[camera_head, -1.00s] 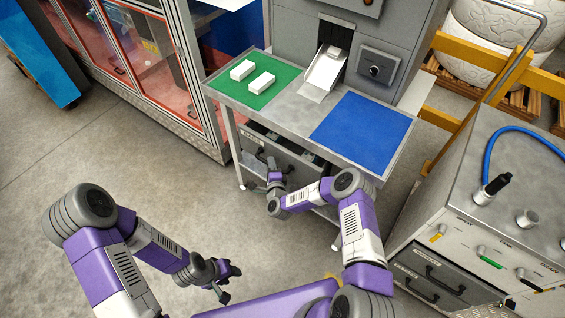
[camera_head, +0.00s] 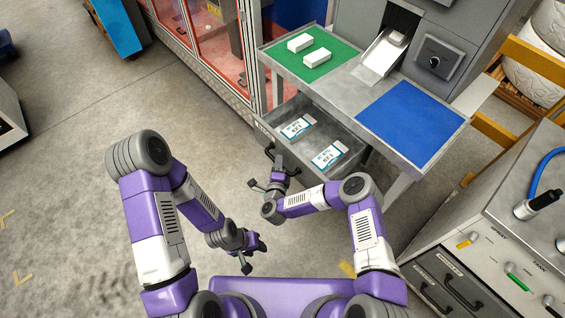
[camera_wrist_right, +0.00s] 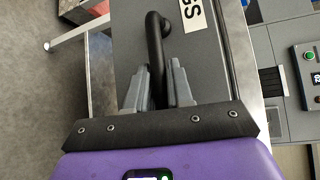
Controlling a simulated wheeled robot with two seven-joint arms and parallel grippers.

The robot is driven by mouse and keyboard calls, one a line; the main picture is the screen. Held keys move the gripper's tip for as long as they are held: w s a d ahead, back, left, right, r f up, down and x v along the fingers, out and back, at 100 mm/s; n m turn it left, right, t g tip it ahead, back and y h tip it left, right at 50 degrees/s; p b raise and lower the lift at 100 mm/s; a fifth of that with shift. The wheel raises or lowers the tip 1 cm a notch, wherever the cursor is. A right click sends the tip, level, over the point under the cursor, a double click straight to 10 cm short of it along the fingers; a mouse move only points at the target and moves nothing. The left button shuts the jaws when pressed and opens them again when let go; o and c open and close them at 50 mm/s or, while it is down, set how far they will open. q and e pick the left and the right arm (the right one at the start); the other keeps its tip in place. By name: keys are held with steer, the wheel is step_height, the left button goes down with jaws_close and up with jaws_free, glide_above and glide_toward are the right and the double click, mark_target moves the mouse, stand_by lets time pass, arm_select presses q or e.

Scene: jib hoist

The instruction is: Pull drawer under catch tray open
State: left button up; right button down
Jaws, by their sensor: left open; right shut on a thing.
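The drawer (camera_head: 275,146) under the catch tray table is pulled out, its inside showing from above. Two white and blue labelled packets (camera_head: 298,127) lie in it. My right gripper (camera_head: 273,168) is at the drawer front, shut on its black handle (camera_head: 268,151). In the right wrist view the handle (camera_wrist_right: 156,45) stands between the two grey fingers (camera_wrist_right: 158,88), beside a white label on the grey front. The catch tray (camera_head: 384,54) slopes down from the grey machine above the table. My left gripper (camera_head: 256,254) is open and empty, low over the floor.
The table carries a green mat (camera_head: 312,58) with two white blocks (camera_head: 317,58) and a blue mat (camera_head: 411,117). A red-floored glazed cabinet (camera_head: 212,50) stands behind at left. A grey cabinet with a blue hose (camera_head: 545,172) stands at right.

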steer(key=c, duration=1.1)
jaws_free()
steer(key=s, duration=0.2)
steer(key=s+p, duration=0.1)
steer(key=s, duration=0.2)
steer(key=s+r, duration=0.1)
steer(key=s, duration=0.1)
steer(key=shift+s+a, duration=0.15)
steer(key=shift+s, duration=0.1)
